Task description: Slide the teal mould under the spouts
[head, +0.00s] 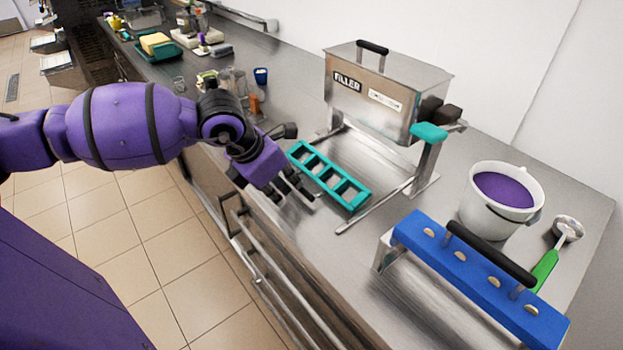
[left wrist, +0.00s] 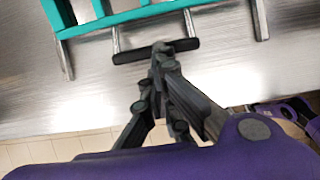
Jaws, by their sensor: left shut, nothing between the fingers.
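The teal mould (head: 336,167) is an open frame with several cells, lying flat on the steel counter in front of the filler (head: 375,92). Rails on the filler's feet run forward at its sides. The spouts are hidden under the filler's body. The left wrist view shows the mould's near rim (left wrist: 140,13) and a dark bar handle (left wrist: 128,56) on two metal posts. My left gripper (head: 305,193) is shut and empty at the mould's front side. Its fingertips (left wrist: 160,52) overlap the handle; I cannot tell whether they touch it. My right gripper is not in view.
A blue mould lid-like bar with a black handle (head: 478,275) stands at the front right. Behind it are a white bucket of purple mix (head: 503,190) and a green-handled scoop (head: 545,268). Cups and jars stand at the back left. Counter between the filler's feet is clear.

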